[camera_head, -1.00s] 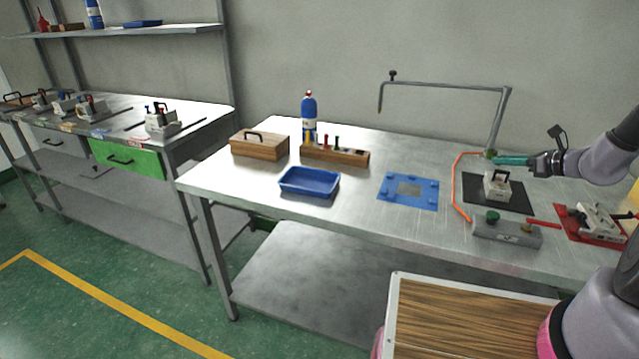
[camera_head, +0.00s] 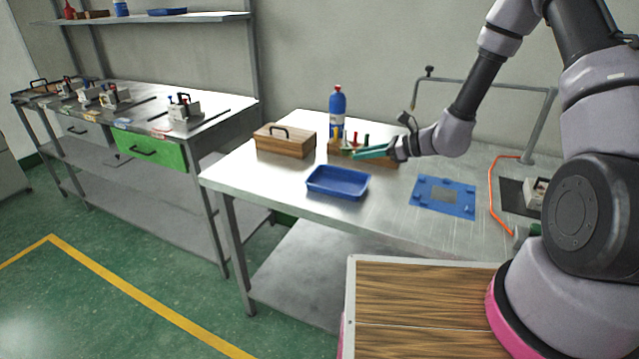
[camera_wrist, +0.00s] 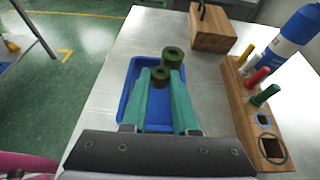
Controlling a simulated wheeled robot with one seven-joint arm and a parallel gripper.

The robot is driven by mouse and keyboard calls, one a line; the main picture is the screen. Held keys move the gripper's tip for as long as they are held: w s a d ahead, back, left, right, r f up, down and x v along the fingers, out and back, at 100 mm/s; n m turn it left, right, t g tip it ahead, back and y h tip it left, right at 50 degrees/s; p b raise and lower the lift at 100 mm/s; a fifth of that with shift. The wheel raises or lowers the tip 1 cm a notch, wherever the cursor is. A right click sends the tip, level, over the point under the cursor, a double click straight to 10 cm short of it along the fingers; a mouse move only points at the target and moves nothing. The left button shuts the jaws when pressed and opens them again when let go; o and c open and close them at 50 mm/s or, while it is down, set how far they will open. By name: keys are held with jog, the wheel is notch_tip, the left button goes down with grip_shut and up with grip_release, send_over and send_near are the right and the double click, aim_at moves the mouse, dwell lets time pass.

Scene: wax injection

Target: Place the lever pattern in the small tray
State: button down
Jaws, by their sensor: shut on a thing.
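My gripper (camera_head: 357,154) has teal fingers and is shut on a small dark green lever pattern with two round ends. In the wrist view the lever pattern (camera_wrist: 173,56) shows between and beyond the fingertips (camera_wrist: 162,75). In the head view it is too small to make out. The small blue tray (camera_head: 338,191) stands on the steel table, in front of my gripper. In the wrist view the blue tray (camera_wrist: 128,112) lies below the fingers and the pattern, which hide part of its inside. The pattern appears held above it, tilted.
A wooden box with a black handle (camera_head: 284,142) stands behind the tray at the left. A wooden holder (camera_wrist: 242,103) with coloured-handled tools stands close to my gripper, with a blue bottle (camera_head: 338,106) behind. A blue mat (camera_head: 444,197) lies to the right. The table's front edge is near the tray.

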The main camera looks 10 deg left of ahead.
jog(key=a, duration=0.3)
send_over(352, 190)
jog(key=shift+n+g, duration=0.3)
jog(key=shift+g, duration=0.1)
notch_tip(352, 190, down, 6)
jog(key=shift+s+a+r, duration=0.1)
jog(key=shift+a, duration=0.05)
jog(key=shift+f, duration=2.15)
jog(key=shift+f, duration=0.15)
jog(key=c, duration=0.7)
grip_release()
